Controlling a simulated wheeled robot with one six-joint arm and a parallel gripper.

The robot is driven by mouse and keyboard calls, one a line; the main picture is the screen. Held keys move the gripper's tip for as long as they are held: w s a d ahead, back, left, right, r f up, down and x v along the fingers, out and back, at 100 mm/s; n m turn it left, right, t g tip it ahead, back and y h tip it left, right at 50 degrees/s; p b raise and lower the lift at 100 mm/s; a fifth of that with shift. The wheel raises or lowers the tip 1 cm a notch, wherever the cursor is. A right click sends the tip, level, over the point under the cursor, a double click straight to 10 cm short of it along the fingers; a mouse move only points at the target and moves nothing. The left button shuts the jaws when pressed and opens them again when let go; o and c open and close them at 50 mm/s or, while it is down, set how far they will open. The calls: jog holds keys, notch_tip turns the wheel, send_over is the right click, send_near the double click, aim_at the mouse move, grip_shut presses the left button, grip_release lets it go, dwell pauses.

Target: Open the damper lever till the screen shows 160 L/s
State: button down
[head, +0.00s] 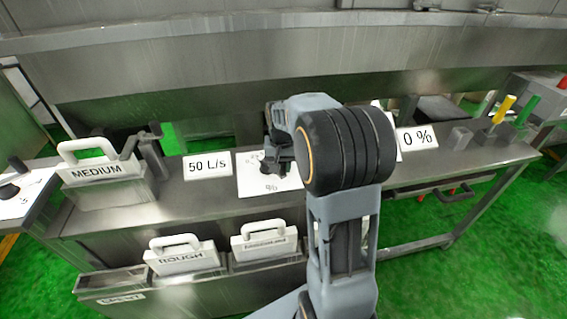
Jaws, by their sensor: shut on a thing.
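The screen (207,165) reads "50 L/s" and stands on the steel bench, left of my gripper. My gripper (276,168) is over a white scale plate (284,187) marked with a "%" sign. Its jaws are shut on what seems to be the damper lever, a small dark piece (261,191) low over the plate. My arm and the jaws hide most of the lever, so its exact angle cannot be told.
A second display (417,138) reads "0 %" at right, partly behind my arm. A MEDIUM plate (99,170) in a holder and a grey bracket (150,150) stand at left. ROUGH (183,258) and another handled plate (264,244) sit in a lower rack. Coloured handles (504,109) are at far right.

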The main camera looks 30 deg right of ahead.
jog(key=c, duration=0.9)
grip_release()
jog(key=shift+o, duration=0.2)
notch_tip(320, 180, up, 14)
jog(key=p, duration=0.1)
jog(key=shift+f, duration=0.15)
